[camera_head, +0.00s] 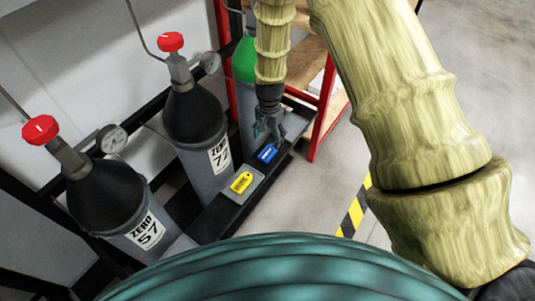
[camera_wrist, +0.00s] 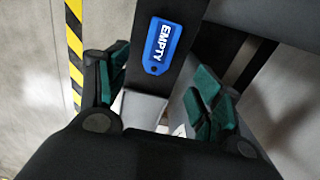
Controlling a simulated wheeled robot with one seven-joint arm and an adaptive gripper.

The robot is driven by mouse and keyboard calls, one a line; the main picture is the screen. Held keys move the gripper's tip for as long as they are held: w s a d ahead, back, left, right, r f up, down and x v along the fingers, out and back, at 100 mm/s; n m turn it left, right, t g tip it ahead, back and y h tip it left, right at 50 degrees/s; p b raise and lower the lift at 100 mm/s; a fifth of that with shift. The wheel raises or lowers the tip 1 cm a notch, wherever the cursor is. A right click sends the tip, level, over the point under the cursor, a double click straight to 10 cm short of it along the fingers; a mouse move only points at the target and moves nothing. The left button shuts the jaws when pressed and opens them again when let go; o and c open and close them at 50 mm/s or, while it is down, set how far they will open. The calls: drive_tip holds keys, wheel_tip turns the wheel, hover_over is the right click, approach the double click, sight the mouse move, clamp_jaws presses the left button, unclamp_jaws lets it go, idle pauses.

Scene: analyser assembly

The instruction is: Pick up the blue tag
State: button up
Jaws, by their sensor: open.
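The blue tag (camera_head: 267,153) lies on the dark ledge in front of the gas cylinders. In the wrist view the blue tag (camera_wrist: 157,64) shows the white word EMPTY and a small hole at its lower end. My gripper (camera_head: 268,136) points down, close above the tag in the head view. In the wrist view my gripper (camera_wrist: 157,92) has its two green-padded fingers wide apart, with nothing between them. The tag appears beyond the fingertips, roughly centred between the two fingers. I cannot tell the exact height gap.
A yellow tag (camera_head: 242,182) lies on a grey plate (camera_head: 252,192) on the ledge. A red rack post (camera_head: 322,108) is close to my gripper's right.

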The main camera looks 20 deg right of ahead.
sight(269, 151)
drive_tip(key=shift+s+f+b, duration=0.2)
drive_tip(key=shift+f+b, duration=0.15)
drive_tip(key=shift+f, duration=3.4)
drive_tip(key=c, duration=1.1)
